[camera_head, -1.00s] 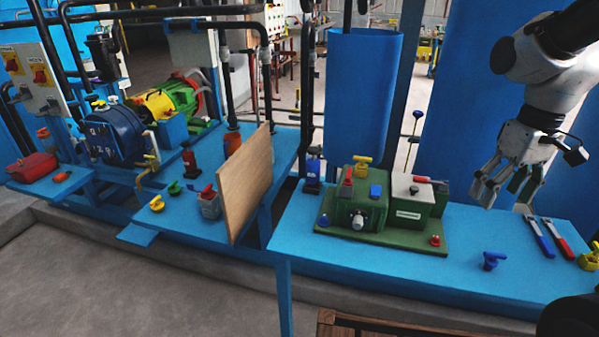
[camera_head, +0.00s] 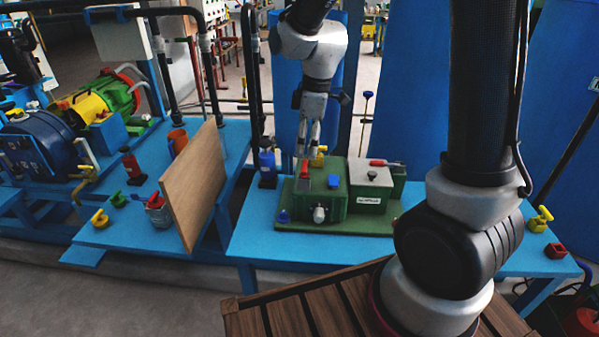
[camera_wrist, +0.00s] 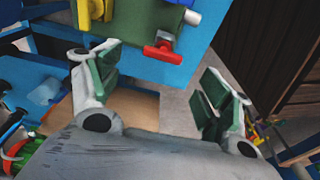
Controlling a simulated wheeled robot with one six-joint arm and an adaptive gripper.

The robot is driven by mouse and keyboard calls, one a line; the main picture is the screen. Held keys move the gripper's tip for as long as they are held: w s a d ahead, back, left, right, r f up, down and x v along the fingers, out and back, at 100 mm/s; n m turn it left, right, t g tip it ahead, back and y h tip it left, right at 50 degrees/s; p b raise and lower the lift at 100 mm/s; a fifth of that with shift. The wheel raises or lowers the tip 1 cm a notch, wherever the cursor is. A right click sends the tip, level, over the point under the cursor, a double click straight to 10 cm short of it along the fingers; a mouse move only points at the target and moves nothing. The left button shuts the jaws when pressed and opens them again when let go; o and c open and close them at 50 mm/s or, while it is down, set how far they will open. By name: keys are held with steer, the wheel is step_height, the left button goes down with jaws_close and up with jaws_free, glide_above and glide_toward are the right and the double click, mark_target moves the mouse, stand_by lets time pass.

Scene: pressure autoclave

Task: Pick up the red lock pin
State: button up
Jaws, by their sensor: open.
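The red lock pin (camera_head: 304,169) appears to be the red piece standing upright on the left of the green autoclave block (camera_head: 334,203). In the wrist view it seems to be the red T-shaped handle (camera_wrist: 160,51) at the edge of the green block. My gripper (camera_head: 308,152) points down just above this part in the head view. In the wrist view its two green-padded fingers (camera_wrist: 157,88) are spread apart with nothing held. The red handle shows beyond and between them, apart from both. The exact height gap cannot be told.
A yellow valve (camera_head: 319,157), a blue knob (camera_head: 334,181) and a grey lid with a red lever (camera_head: 376,162) crowd the block. A blue bottle (camera_head: 267,166) and an upright wooden board (camera_head: 203,187) stand to the left.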

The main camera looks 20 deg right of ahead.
mark_target(304, 165)
steer(key=f, duration=0.7)
steer(key=shift+a+f, duration=0.3)
steer(key=shift+a, duration=0.05)
steer(key=shift+c, duration=0.4)
steer(key=c, duration=1.1)
